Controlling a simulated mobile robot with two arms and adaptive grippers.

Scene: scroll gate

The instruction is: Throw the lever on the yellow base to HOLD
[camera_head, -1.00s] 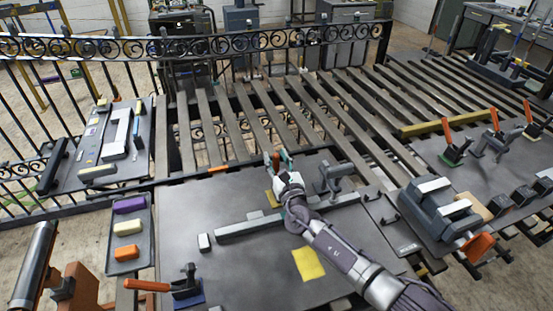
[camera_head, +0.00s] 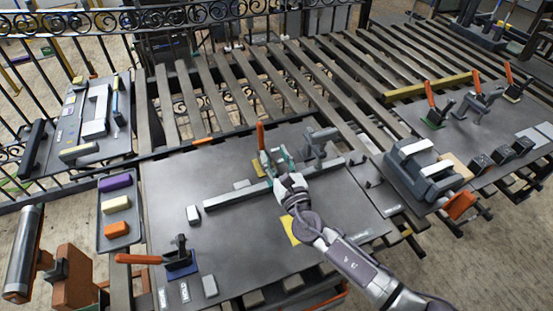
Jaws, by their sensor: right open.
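The lever's orange handle (camera_head: 260,135) stands upright at the back of the central grey table. Its yellow base (camera_head: 258,170) shows in part to the left of my right gripper. My right gripper (camera_head: 274,157) is open, with its teal fingers just below and to the right of the handle. The orange handle rises above the fingertips. I cannot tell whether the fingers touch the lever. The lever's lower linkage is mostly hidden by the gripper, and no HOLD mark can be read. My left gripper is not in view.
A grey bar (camera_head: 235,196) lies beside the gripper, and a grey clamp (camera_head: 319,143) stands just right. A blue-based lever (camera_head: 180,262) is at front left. A flat yellow patch (camera_head: 288,229) lies partly under my arm. More levers stand on the right table (camera_head: 405,112).

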